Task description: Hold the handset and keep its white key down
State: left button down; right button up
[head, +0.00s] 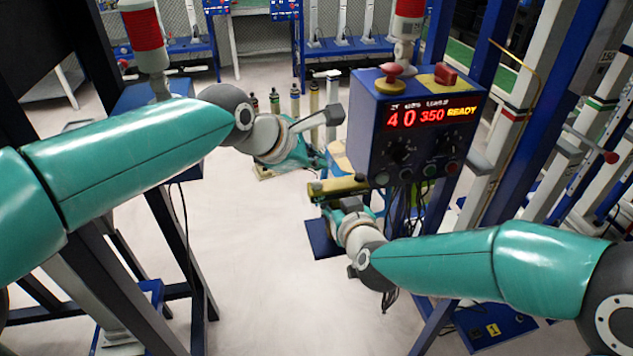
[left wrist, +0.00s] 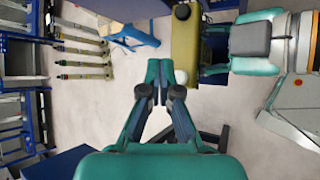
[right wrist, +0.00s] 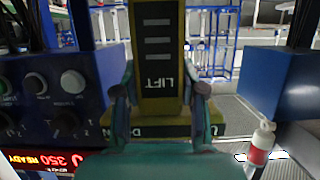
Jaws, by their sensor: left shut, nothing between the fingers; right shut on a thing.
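The handset is an olive-yellow bar (head: 338,187) beside the blue control box. In the right wrist view it stands upright (right wrist: 157,65), with the word LIFT on its face. My right gripper (head: 345,208) is shut on it, one finger on each side (right wrist: 160,98). My left gripper (head: 316,161) is shut and empty near the handset. In the left wrist view its fingertips (left wrist: 159,70) are just left of the handset (left wrist: 187,45). A small white round part, apparently the white key (left wrist: 180,77), shows beside the fingertips. I cannot tell whether they touch it or whether it is down.
The blue control box (head: 415,150) reads 40, 350 and READY, close above my right gripper. Dark frame posts stand at the left. The pale floor (head: 265,250) between the arms is open.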

aim_at(315, 185)
pick_arm(q)
jog(key=shift+r, duration=1.65)
pick_arm(e)
jog(key=o, duration=1.3)
